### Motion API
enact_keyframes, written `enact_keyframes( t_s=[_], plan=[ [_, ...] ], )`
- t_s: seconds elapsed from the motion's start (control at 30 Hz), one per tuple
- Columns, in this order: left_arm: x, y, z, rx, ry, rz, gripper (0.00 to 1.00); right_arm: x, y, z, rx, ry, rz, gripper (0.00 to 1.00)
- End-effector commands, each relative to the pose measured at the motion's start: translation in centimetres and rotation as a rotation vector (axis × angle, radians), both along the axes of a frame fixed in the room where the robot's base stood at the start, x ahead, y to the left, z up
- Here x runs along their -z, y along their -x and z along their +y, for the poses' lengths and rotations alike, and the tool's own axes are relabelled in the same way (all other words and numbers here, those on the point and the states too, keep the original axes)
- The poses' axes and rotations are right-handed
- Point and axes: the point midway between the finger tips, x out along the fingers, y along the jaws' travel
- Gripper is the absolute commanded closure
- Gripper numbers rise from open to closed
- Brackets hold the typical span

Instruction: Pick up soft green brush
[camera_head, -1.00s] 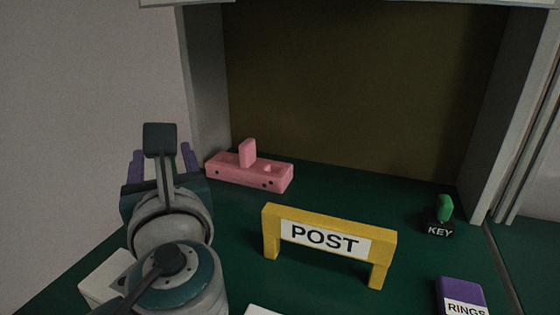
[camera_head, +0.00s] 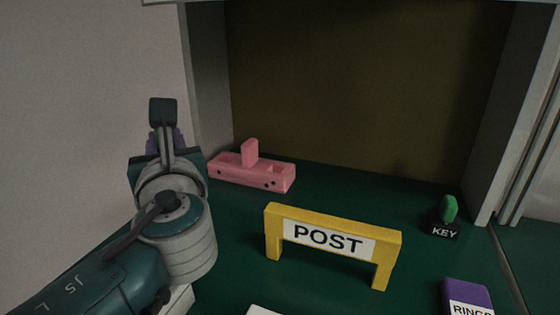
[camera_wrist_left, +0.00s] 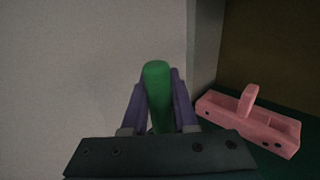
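The soft green brush (camera_wrist_left: 157,85) shows in the left wrist view as a rounded green upright shape between the purple fingers of my left gripper (camera_wrist_left: 158,100). The fingers lie close along both its sides, and the gripper looks shut on it. The brush's lower end is hidden behind the gripper body. In the head view my left gripper (camera_head: 166,140) is at the left, near the pale wall, and my own wrist hides nearly all of the brush. Whether the brush is clear of the surface cannot be told. My right gripper is not in view.
A pink block (camera_head: 252,172) stands just right of my left gripper. A yellow POST arch (camera_head: 272,240) is front centre. A KEY holder (camera_head: 445,231) with a green knob (camera_head: 449,208) and a purple RINGS block (camera_head: 466,293) are at right. Green surface between them is clear.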

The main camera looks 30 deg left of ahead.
Motion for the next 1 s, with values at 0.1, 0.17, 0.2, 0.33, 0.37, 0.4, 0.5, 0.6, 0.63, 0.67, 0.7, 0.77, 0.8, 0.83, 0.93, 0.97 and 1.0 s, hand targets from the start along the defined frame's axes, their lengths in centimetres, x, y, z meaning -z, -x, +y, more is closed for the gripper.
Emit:
enact_keyframes(
  t_s=[0.1, 0.17, 0.2, 0.33, 0.37, 0.4, 0.5, 0.6, 0.63, 0.67, 0.7, 0.77, 0.8, 0.83, 0.93, 0.97, 1.0],
  plan=[
    [0.0, 0.0, 0.0, 0.000, 0.000, 0.000, 0.91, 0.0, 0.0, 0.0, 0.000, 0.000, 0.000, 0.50],
    [0.0, 0.0, 0.0, 0.000, 0.000, 0.000, 0.97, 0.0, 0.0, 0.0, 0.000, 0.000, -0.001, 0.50],
    [0.0, 0.0, 0.0, 0.000, 0.000, 0.000, 1.00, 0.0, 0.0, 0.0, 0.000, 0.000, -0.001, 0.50],
    [0.0, 0.0, 0.0, 0.000, 0.000, 0.000, 1.00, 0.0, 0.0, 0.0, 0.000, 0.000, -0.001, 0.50],
    [0.0, 0.0, 0.0, 0.000, 0.000, 0.000, 1.00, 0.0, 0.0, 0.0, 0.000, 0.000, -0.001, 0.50],
    [0.0, 0.0, 0.0, 0.000, 0.000, 0.000, 1.00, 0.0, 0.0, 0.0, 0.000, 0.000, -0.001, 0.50],
    [0.0, 0.0, 0.0, 0.000, 0.000, 0.000, 1.00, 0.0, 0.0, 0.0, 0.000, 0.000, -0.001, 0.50],
    [0.0, 0.0, 0.0, 0.000, 0.000, 0.000, 1.00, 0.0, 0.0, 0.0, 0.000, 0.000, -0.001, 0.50],
    [0.0, 0.0, 0.0, 0.000, 0.000, 0.000, 1.00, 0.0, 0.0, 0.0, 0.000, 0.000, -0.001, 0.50],
    [-0.1, 0.0, 0.0, 0.000, 0.000, 0.000, 1.00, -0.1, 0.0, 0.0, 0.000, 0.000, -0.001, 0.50],
    [-0.4, 0.0, 0.0, 0.000, 0.001, -0.001, 1.00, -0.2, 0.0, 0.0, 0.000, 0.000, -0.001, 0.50],
    [-1.1, 0.0, 0.0, 0.000, 0.000, -0.002, 1.00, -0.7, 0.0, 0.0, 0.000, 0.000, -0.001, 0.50],
    [-1.8, 0.0, 0.0, 0.000, 0.000, -0.004, 1.00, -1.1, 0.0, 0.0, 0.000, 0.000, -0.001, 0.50],
    [-2.4, 0.0, 0.0, 0.000, 0.001, -0.003, 1.00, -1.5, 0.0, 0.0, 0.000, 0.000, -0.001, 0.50],
    [-4.8, 0.0, 0.0, 0.000, 0.002, -0.005, 1.00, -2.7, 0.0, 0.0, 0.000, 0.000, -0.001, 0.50],
    [-5.4, 0.0, 0.0, 0.000, 0.003, -0.005, 1.00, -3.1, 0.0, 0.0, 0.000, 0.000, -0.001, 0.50],
    [-6.3, 0.0, 0.0, 0.000, 0.002, -0.005, 1.00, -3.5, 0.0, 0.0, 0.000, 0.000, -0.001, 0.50]
  ],
)
